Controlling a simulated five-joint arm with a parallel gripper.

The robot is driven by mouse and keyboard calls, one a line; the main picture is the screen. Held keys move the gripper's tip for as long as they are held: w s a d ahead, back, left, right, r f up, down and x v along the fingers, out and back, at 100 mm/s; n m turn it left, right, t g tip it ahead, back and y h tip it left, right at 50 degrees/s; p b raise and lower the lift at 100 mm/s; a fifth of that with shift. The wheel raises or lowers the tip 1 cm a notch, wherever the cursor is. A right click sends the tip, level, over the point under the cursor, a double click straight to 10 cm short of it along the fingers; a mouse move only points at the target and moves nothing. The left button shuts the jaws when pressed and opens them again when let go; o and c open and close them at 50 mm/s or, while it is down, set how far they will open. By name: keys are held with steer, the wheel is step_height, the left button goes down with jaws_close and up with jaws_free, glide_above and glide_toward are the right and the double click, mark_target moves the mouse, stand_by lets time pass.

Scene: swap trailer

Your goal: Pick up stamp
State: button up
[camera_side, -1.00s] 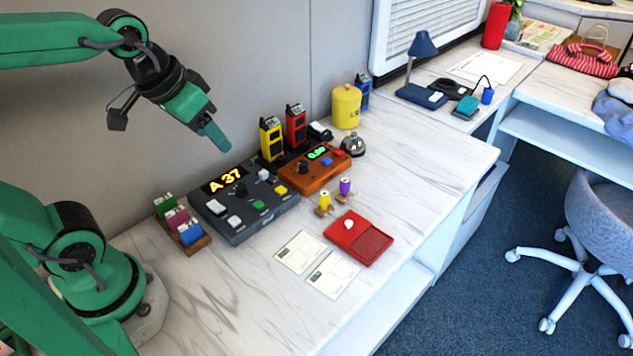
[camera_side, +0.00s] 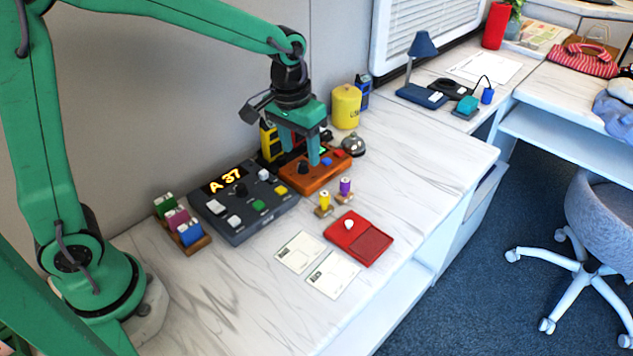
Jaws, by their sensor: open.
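My gripper (camera_side: 299,154) points down with its two fingers apart and empty. It hangs above the orange-brown control box (camera_side: 320,182), partly covering it. Two small upright pieces that look like stamps, one yellow (camera_side: 325,198) and one purple (camera_side: 345,186), stand on little brown bases to the right and front of the gripper. A red tray or ink pad (camera_side: 371,246) lies in front of them, with a white rounded knob (camera_side: 349,224) on it. I cannot tell for certain which piece is the stamp.
A dark console (camera_side: 243,227) reading "A 37" and a wooden rack (camera_side: 203,245) of coloured blocks lie to the left. A yellow canister (camera_side: 346,108) and a bell (camera_side: 352,145) stand behind. Two paper cards (camera_side: 299,252) lie in front; the counter's front left is clear.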

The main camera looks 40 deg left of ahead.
steer(key=g, duration=0.2)
glide_above(324, 193)
steer(key=f, duration=0.8)
steer(key=shift+w+d+f, duration=0.1)
steer(key=shift+w+d, duration=0.1)
steer(key=shift+d, duration=0.05)
steer(key=shift+s+a+f, duration=0.1)
steer(key=shift+s+f, duration=0.05)
steer(key=shift+f, duration=1.8)
steer(key=shift+s+a+f, duration=0.1)
steer(key=shift+f, duration=1.85)
steer(key=c, duration=1.1)
